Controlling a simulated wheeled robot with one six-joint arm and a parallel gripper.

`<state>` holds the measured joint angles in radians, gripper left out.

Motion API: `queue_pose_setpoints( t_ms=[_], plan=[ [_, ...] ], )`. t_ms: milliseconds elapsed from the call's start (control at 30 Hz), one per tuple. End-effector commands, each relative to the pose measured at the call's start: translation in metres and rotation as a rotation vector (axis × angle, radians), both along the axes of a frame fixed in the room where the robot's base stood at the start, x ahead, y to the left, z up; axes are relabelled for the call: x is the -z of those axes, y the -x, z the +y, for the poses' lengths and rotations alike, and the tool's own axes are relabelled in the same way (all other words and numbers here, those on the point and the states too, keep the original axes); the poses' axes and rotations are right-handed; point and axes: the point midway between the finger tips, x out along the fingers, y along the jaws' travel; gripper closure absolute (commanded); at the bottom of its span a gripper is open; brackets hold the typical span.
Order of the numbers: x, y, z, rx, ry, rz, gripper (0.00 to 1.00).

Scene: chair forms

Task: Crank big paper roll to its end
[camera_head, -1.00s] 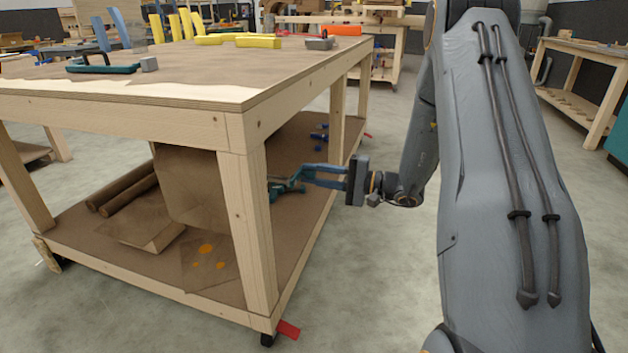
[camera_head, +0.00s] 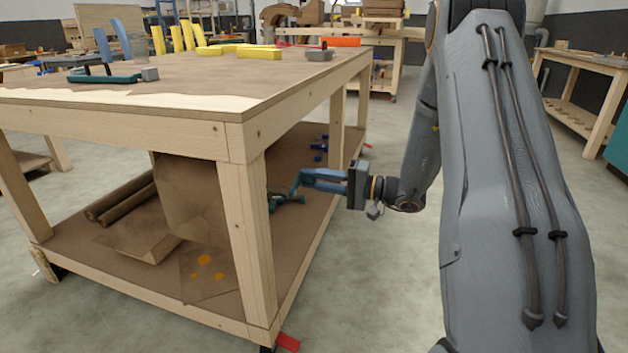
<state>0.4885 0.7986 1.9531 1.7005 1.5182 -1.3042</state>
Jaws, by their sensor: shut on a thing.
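Brown paper (camera_head: 190,195) hangs below the wooden workbench and reaches down to its lower shelf. The roll it comes from is mostly hidden behind the bench frame. A teal crank (camera_head: 284,201) sticks out to the right of the near bench leg. My gripper (camera_head: 302,180), with blue fingers, comes from the right and is shut on the crank's outer end. The exact contact at the fingertips is small and hard to see.
The workbench (camera_head: 240,122) has a near corner leg (camera_head: 253,240) close to the crank. Two brown rolls (camera_head: 122,200) and loose paper lie on the lower shelf. Yellow blocks and a teal clamp (camera_head: 103,76) rest on top. The floor to the right is open.

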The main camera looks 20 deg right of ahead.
Motion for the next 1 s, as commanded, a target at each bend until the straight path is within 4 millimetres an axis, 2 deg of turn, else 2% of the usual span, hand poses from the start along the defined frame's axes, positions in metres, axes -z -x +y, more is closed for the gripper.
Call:
queue_pose_setpoints(
  t_ms=[67, 100, 200, 567, 1000],
  plan=[
    [0.001, 0.001, 0.001, -0.002, -0.002, 0.003, 1.00],
    [0.001, 0.001, 0.001, -0.003, -0.001, 0.003, 0.76],
    [0.001, 0.001, 0.001, -0.002, -0.001, 0.003, 0.61],
    [0.000, 0.003, -0.005, 0.001, -0.001, 0.003, 0.61],
    [0.001, 0.041, -0.056, 0.002, -0.001, 0.003, 0.61]
  ],
)
